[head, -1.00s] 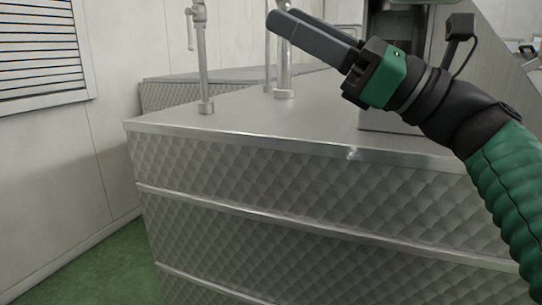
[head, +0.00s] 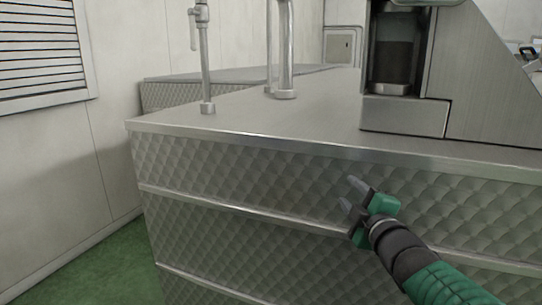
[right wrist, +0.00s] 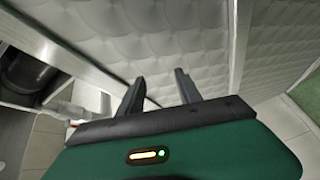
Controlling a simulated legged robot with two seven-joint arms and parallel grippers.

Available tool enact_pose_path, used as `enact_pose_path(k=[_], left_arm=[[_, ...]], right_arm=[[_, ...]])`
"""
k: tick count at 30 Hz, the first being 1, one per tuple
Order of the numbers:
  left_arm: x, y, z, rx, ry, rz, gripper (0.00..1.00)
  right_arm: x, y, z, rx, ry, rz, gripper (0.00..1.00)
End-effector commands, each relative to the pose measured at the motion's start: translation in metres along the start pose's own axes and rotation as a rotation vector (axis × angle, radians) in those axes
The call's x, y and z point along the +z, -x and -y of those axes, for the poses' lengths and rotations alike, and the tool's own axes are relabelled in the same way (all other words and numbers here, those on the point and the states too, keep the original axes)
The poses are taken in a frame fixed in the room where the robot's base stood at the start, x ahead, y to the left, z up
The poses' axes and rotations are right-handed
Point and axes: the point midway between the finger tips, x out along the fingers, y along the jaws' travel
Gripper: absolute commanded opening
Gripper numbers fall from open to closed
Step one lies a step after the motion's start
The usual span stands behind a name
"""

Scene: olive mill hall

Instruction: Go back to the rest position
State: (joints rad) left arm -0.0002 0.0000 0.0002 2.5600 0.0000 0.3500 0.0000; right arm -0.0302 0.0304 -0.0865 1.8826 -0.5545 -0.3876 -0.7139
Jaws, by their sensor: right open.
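My right gripper (head: 351,194) is low in the head view, in front of the quilted metal side of the counter and below its top edge. Its two grey fingers are apart with nothing between them. In the right wrist view the open fingers (right wrist: 160,90) point towards the quilted metal panel (right wrist: 185,40); I cannot tell the exact gap to it. My left gripper is not in view.
The steel counter (head: 270,115) carries upright pipes (head: 205,60) and a machine (head: 405,110) at the right. A louvred vent (head: 40,45) is on the left wall. Green floor (head: 90,270) is free at the lower left.

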Motion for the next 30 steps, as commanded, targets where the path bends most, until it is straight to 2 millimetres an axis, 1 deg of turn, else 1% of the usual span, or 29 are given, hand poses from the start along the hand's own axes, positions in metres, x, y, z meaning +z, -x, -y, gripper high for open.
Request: enact_pose_path(k=[1,2,3,5,6,8,9,11,12,14,15,17,18,20,21,23,24,26,27,29,30], left_arm=[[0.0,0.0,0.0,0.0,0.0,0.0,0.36],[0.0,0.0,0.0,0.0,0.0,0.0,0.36],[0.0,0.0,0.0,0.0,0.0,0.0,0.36],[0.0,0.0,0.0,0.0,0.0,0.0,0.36],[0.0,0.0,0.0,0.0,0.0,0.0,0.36],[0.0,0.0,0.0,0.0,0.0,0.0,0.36],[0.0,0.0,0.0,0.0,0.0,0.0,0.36],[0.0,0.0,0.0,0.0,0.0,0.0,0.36],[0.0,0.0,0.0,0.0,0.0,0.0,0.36],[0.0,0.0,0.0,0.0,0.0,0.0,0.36],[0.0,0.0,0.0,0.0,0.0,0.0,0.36],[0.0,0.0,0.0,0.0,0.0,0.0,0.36],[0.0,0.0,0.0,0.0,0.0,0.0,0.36],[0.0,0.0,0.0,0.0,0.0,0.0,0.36],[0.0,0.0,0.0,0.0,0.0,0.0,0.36],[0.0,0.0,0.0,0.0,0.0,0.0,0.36],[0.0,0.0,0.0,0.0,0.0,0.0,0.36],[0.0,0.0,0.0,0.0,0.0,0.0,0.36],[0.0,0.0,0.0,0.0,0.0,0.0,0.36],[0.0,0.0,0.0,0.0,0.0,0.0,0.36],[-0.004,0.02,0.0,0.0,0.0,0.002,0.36]], right_arm=[[0.014,0.004,0.025,-0.053,-0.072,0.048,0.41],[0.022,0.007,0.039,-0.084,-0.118,0.079,0.41],[0.032,0.012,0.059,-0.125,-0.178,0.121,0.41],[0.046,0.021,0.088,-0.183,-0.266,0.185,0.41],[0.054,0.029,0.108,-0.221,-0.322,0.229,0.41],[0.066,0.041,0.137,-0.276,-0.405,0.299,0.41],[0.073,0.051,0.156,-0.311,-0.458,0.346,0.41],[0.083,0.067,0.184,-0.362,-0.537,0.418,0.41],[0.089,0.079,0.202,-0.395,-0.587,0.468,0.41],[0.096,0.099,0.229,-0.443,-0.661,0.546,0.41],[0.1,0.113,0.247,-0.473,-0.708,0.599,0.41],[0.105,0.134,0.272,-0.515,-0.778,0.68,0.41],[0.108,0.15,0.288,-0.542,-0.823,0.737,0.41],[0.111,0.174,0.31,-0.581,-0.886,0.822,0.41],[0.112,0.191,0.324,-0.604,-0.926,0.879,0.41],[0.113,0.215,0.343,-0.636,-0.98,0.962,0.41],[0.112,0.231,0.354,-0.655,-1.014,1.016,0.41],[0.111,0.255,0.369,-0.681,-1.06,1.097,0.41],[0.11,0.271,0.379,-0.697,-1.089,1.151,0.41],[0.108,0.294,0.391,-0.718,-1.13,1.232,0.41],[0.1,0.297,0.372,-0.719,-1.14,1.246,0.41]])
